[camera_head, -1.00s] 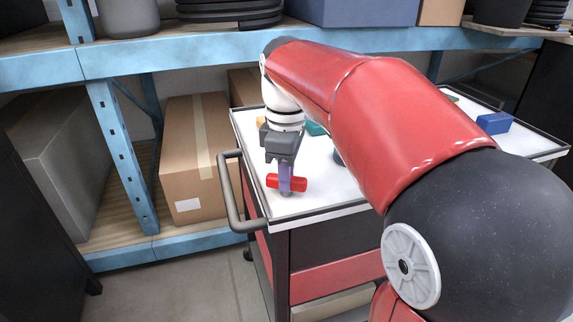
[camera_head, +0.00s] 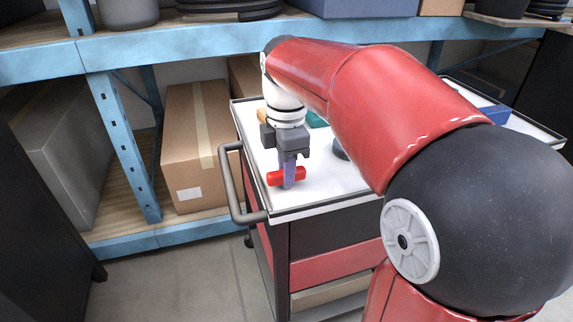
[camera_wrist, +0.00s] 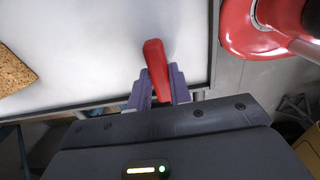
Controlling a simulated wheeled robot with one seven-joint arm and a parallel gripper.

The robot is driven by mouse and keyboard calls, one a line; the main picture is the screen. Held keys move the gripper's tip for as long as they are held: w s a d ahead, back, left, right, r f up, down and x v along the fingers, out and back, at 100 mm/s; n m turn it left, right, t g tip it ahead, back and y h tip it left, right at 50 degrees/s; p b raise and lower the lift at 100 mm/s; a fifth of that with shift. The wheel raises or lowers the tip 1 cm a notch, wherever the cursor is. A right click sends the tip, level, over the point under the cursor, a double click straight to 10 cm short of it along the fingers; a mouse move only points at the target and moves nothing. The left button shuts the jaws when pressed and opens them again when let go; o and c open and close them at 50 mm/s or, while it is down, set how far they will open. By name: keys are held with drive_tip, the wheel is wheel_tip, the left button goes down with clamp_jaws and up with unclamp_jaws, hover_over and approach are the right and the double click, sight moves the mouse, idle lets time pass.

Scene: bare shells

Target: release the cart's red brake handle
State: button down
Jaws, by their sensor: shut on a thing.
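The red brake handle (camera_head: 287,177) sits at the near left corner of the white cart top (camera_head: 335,190). It lies roughly crosswise in the head view. My gripper (camera_head: 288,180) points down over it and is shut on it, with one purple finger in front of the handle.
A grey push handle (camera_head: 232,190) runs along the cart's left end. A blue block (camera_head: 496,114) and a cork-brown piece (camera_wrist: 12,70) lie on the top. A blue shelf rack (camera_head: 125,150) with cardboard boxes (camera_head: 195,145) stands behind. Floor is clear at front left.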

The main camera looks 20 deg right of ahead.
idle(0.3)
drive_tip(key=c, duration=1.3)
unclamp_jaws()
drive_tip(key=shift+r, duration=0.1)
wheel_tip(320, 180, up, 8)
drive_tip(key=shift+f+p, duration=0.2)
drive_tip(key=shift+p, duration=0.3)
